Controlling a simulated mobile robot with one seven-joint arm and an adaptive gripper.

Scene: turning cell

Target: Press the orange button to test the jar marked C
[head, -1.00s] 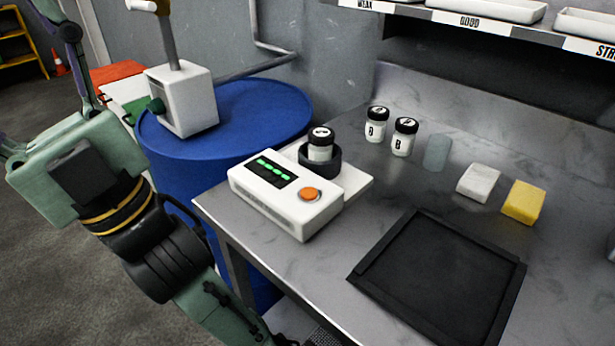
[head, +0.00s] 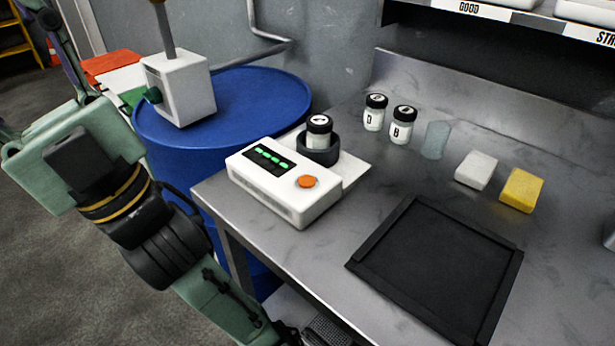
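The white tester (head: 285,182) sits at the left end of the steel bench, with a black display showing green marks. Its orange button (head: 307,182) is on top, near the right front corner; nothing touches it. A jar with a black lid (head: 319,131) stands upright in the tester's dark round holder (head: 318,154). The letter on this jar cannot be read from here. Two similar jars, marked D (head: 374,113) and B (head: 402,126), stand behind on the bench.
A black tray (head: 435,270) lies at the bench front. A translucent greenish piece (head: 436,140), a white block (head: 476,170) and a yellow block (head: 521,190) are at the back right. A blue drum (head: 240,110) carries a white box. A labelled shelf (head: 520,15) overhangs.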

